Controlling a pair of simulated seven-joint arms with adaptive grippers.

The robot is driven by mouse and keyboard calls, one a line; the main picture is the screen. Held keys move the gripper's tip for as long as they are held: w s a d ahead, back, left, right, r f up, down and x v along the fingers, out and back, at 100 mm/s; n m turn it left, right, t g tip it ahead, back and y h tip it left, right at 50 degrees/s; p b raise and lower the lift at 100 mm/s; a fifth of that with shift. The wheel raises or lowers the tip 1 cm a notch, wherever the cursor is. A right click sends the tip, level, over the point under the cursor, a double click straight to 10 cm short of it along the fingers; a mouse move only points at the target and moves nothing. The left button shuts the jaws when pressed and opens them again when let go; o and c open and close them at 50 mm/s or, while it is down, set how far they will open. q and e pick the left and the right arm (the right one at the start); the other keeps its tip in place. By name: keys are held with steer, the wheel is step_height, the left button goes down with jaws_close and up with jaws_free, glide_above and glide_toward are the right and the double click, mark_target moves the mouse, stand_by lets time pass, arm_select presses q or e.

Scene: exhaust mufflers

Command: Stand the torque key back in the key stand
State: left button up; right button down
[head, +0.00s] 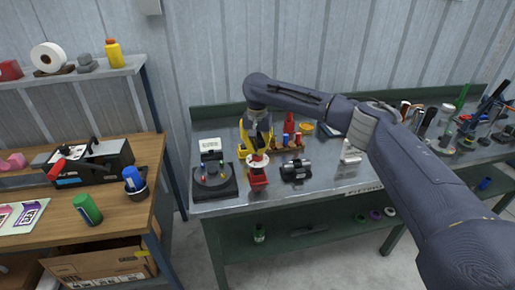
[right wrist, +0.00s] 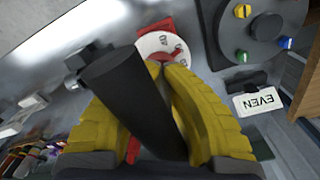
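My right gripper (head: 257,143), with yellow fingers, points down above the near part of the green-edged bench. In the right wrist view, a thick black bar (right wrist: 125,95), which looks like the torque key's handle, lies tilted between the yellow fingers (right wrist: 168,75). The fingers appear closed on it; its lower end and exact contact are hidden. Just beyond the fingertips is a red block (head: 258,181) with a white numbered disc (right wrist: 152,43) and a red centre. I cannot tell for sure whether this is the key stand. My left gripper is out of view.
Small bottles (head: 290,141) are behind. Bare bench shows at front right.

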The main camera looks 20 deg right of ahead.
steer(key=shift+f, duration=1.3)
steer(key=c, duration=1.5)
jaws_free()
steer(key=shift+r, duration=4)
